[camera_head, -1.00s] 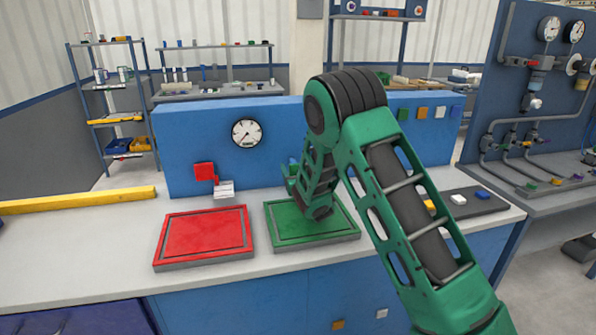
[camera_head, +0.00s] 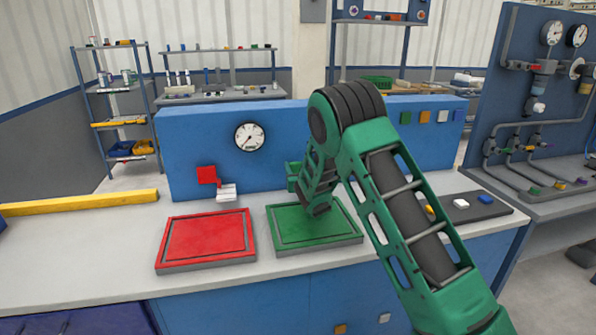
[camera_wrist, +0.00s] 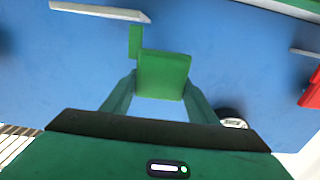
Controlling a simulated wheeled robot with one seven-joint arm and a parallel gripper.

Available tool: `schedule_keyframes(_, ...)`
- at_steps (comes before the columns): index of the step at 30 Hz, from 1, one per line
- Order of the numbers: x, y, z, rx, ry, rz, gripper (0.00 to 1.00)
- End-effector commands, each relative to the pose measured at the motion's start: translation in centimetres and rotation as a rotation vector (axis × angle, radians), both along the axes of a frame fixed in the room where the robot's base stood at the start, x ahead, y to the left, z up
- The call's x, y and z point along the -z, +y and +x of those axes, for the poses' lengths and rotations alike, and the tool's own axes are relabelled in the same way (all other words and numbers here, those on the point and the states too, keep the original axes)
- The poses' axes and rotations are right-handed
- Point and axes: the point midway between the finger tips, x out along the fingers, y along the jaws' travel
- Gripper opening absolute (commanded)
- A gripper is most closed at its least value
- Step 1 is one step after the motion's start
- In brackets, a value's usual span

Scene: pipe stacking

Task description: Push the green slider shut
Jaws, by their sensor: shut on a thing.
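The green slider (camera_wrist: 163,75) is a green block with a narrower raised tab at its upper left in the wrist view, against the blue panel. My gripper (camera_wrist: 160,92) has its two green fingers on either side of the block, shut on it. In the head view a small part of the green slider (camera_head: 292,171) shows on the panel's front, just left of my forearm. My arm hides the rest of it and the fingertips there. How far the slider stands from its end stop cannot be told.
A red slider (camera_head: 207,175) with a white block below it is on the blue panel (camera_head: 190,140), left of the gauge (camera_head: 249,136). A red pad (camera_head: 207,238) and a green pad (camera_head: 290,229) lie on the bench in front. A yellow bar (camera_head: 80,202) lies at left.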

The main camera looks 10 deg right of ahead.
Motion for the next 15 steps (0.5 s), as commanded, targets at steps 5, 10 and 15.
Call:
schedule_keyframes(5,0.06,-0.02,-0.03,0.0,0.001,0.0,0.72)
schedule_keyframes(10,0.04,-0.04,-0.03,0.001,0.001,0.0,0.72)
schedule_keyframes(15,0.01,-0.08,-0.5,0.001,0.001,0.0,0.72)
